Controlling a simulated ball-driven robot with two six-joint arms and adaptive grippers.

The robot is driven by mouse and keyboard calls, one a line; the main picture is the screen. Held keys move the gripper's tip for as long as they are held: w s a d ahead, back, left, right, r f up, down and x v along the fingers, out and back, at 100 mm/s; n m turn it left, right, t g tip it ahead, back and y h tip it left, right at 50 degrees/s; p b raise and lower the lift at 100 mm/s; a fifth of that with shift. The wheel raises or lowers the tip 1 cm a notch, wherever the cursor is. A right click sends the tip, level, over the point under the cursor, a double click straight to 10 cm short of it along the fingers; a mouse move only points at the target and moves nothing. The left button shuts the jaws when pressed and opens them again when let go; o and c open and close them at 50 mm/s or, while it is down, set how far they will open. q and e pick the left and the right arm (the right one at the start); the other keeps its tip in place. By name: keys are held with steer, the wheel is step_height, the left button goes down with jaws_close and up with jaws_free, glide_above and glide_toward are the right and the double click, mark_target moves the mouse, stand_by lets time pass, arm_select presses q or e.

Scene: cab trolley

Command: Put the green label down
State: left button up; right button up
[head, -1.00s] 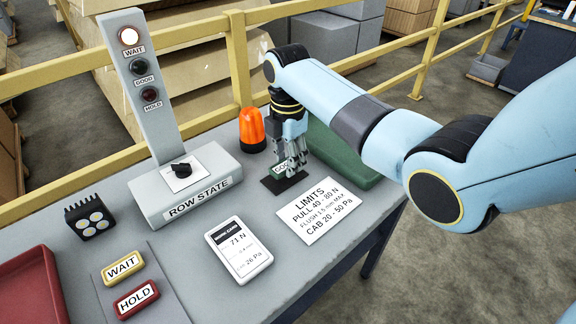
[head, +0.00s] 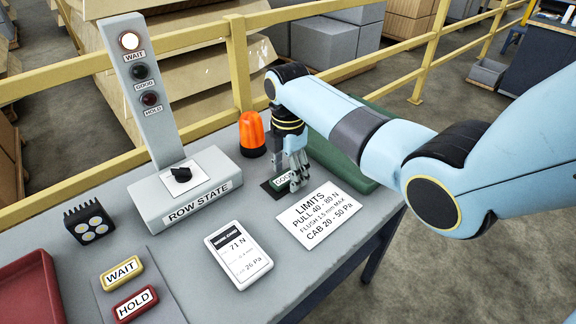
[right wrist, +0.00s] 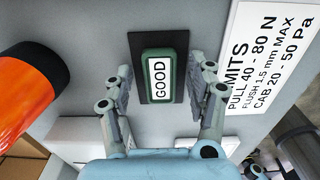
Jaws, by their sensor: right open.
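The green label (right wrist: 170,78), marked GOOD, lies on a dark pad (right wrist: 138,45) in the right wrist view. In the head view the label (head: 285,177) shows partly behind my right gripper, on the same dark pad (head: 272,191). My right gripper (right wrist: 160,80) is open, with one finger on each side of the label and visible gaps between the fingers and its sides. My right gripper (head: 296,182) also shows in the head view, low over the pad. My left gripper is not in view.
An orange beacon (head: 251,134) stands just left of my right gripper. The LIMITS card (head: 320,215) lies in front of it and a green tray (head: 345,160) behind. The ROW STATE box (head: 195,185), gauge card (head: 238,255), and WAIT (head: 122,271) and HOLD (head: 135,303) labels are further left.

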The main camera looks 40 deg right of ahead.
mark_target(288, 175)
step_height(288, 175, up, 12)
steer(key=shift+r, duration=0.15)
stand_by(0.7)
